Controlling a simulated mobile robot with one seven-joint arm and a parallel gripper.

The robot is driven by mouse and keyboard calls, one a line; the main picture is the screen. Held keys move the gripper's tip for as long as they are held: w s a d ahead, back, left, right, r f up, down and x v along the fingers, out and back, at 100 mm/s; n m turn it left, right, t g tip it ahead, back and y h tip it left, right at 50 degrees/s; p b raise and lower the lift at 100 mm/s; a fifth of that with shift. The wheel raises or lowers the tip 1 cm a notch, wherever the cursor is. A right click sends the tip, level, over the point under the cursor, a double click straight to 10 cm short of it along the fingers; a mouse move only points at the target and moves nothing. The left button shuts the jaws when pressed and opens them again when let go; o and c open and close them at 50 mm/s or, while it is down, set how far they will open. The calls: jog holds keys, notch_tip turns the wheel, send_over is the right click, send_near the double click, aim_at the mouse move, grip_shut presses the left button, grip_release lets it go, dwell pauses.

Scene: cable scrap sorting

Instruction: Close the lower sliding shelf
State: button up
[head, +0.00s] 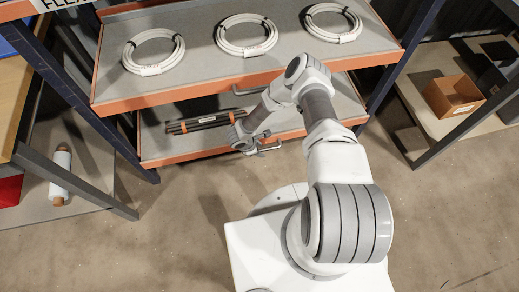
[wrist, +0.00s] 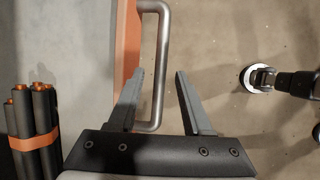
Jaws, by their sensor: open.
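The lower sliding shelf (head: 190,156) has a grey bed and an orange front edge. Its bed shows in front of the upper shelf's edge in the head view. The orange edge also shows in the wrist view (wrist: 128,45). A grey metal handle (wrist: 162,60) stands out from that edge. My gripper (head: 263,143) is at the front of the lower shelf. In the wrist view my gripper (wrist: 159,72) is open, and the handle bar lies between its two fingers, with the left finger on the shelf side. I cannot tell whether a finger touches the bar.
A bundle of black rods (head: 200,121) with orange bands lies on the lower shelf. The upper shelf (head: 195,82) holds three white cable coils. A right-hand rack (head: 435,147) bears a cardboard box (head: 453,94). Bare floor lies in front of the shelves.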

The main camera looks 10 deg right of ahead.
jog(key=shift+c, duration=0.2)
grip_shut()
dwell(1.2)
